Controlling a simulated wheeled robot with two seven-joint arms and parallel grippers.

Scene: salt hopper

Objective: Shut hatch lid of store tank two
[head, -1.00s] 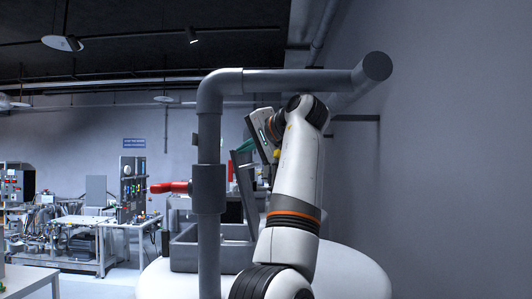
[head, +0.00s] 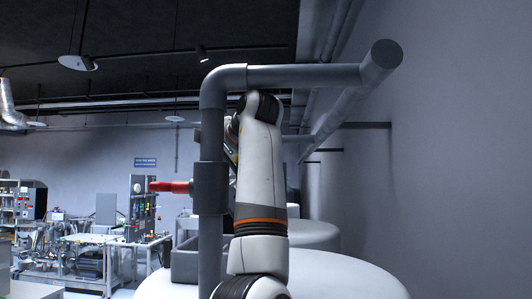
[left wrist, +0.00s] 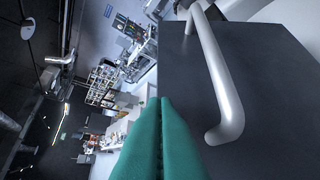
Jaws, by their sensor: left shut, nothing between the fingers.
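The hatch lid (left wrist: 265,100) is a dark flat panel with a silver bar handle (left wrist: 222,85), filling the right of the left wrist view. My left gripper (left wrist: 160,102) has teal fingers, shut and empty, lying beside the lid's face and left of the handle; whether they touch the lid I cannot tell. In the head view a grey hatch box (head: 186,262) stands on a white rounded tank (head: 350,278). My left arm and the pipe hide the lid and my left fingers there. My right gripper is out of view.
A thick grey pipe (head: 211,130) rises in front and bends right overhead. A red handle (head: 170,186) sticks out left from it. Another white tank (head: 312,234) stands behind, by the right wall. Workbenches with equipment (head: 90,240) are far left.

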